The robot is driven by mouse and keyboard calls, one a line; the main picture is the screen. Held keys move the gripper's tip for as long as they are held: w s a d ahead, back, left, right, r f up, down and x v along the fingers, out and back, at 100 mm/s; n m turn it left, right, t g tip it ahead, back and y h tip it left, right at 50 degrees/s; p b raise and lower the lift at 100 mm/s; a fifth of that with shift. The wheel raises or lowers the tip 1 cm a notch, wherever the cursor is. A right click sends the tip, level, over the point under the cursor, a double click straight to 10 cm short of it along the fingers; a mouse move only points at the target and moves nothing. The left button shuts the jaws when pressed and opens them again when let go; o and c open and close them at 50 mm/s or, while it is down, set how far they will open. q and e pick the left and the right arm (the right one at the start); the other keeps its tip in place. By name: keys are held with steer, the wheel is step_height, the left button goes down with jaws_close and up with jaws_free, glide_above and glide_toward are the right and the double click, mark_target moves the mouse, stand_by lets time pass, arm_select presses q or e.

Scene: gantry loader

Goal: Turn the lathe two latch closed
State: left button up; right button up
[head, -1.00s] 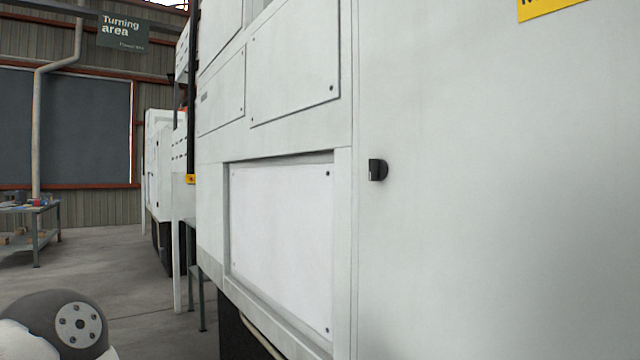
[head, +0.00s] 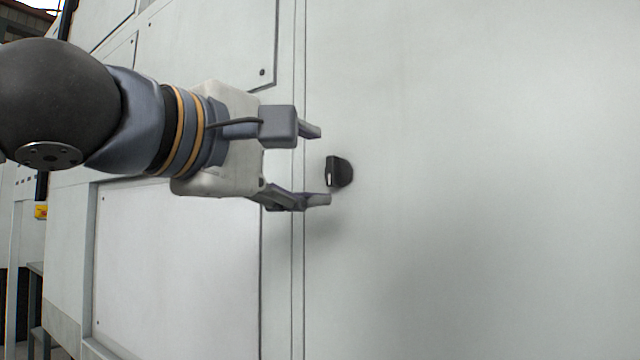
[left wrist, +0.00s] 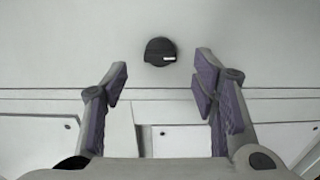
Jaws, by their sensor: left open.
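The latch is a small black knob (head: 339,172) with a white mark, on the white lathe door (head: 460,200) in the head view. Its grip stands upright there. It also shows in the left wrist view as a black knob (left wrist: 160,51), ahead of the fingers and between their lines. My left gripper (head: 318,165) is open and empty. Its fingertips, one above and one below in the head view, stop just left of the knob, and I see no contact. In the left wrist view the open fingers (left wrist: 160,85) frame the knob. My right gripper is not in view.
A seam (head: 298,290) runs down the machine left of the knob. Recessed panels (head: 180,270) lie left of it. The door surface right of the knob is flat and clear. A yellow part (head: 40,212) shows at the far left.

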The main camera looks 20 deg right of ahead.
mark_target(329, 171)
arm_select(q)
steer(key=x, duration=0.5)
steer(key=shift+w+d+p, duration=0.1)
steer(key=shift+w+p, duration=0.1)
steer(key=shift+p, duration=0.1)
steer(key=c, duration=1.2)
steer(key=shift+o, duration=0.2)
